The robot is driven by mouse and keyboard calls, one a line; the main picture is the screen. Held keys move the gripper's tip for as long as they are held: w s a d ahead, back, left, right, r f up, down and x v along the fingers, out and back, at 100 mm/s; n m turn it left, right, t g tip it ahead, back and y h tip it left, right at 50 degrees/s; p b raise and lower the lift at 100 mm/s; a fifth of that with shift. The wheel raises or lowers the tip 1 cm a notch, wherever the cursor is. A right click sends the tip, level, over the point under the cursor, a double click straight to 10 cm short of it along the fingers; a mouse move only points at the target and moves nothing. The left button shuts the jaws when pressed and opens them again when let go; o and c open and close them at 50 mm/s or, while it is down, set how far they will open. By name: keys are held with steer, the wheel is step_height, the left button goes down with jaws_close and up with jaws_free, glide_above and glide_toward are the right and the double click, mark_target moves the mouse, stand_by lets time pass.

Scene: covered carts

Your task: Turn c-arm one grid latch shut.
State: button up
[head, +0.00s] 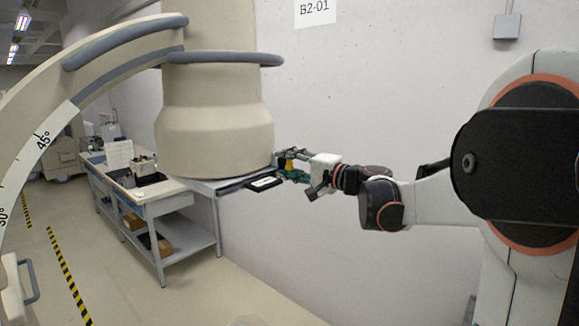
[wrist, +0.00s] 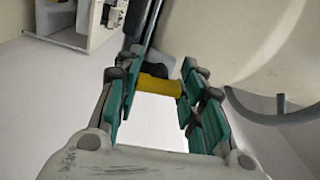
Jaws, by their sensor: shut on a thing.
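The c-arm is a large beige curved arm with a degree scale (head: 45,140), and its beige cylindrical housing (head: 213,120) hangs at the centre of the head view. A flat grey grid plate (head: 215,184) sits under the housing. A small yellow piece (head: 290,154), apparently the grid latch, is at the plate's right edge. My gripper (head: 287,166) reaches it from the right. In the wrist view, my gripper's green fingers (wrist: 153,88) are shut on this yellow latch (wrist: 160,85), which spans between them. The latch's mount is mostly hidden.
A black piece with a white label (head: 265,183) juts out just below my gripper. A grey bench (head: 165,205) with equipment and boxes stands behind. The white wall (head: 380,90) runs close behind my arm. The floor (head: 215,290) in front is clear.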

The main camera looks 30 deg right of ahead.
steer(key=shift+m, duration=0.5)
steer(key=o, duration=1.1)
steer(key=v, duration=0.7)
steer(key=shift+s+d, duration=0.1)
steer(key=shift+s, duration=0.15)
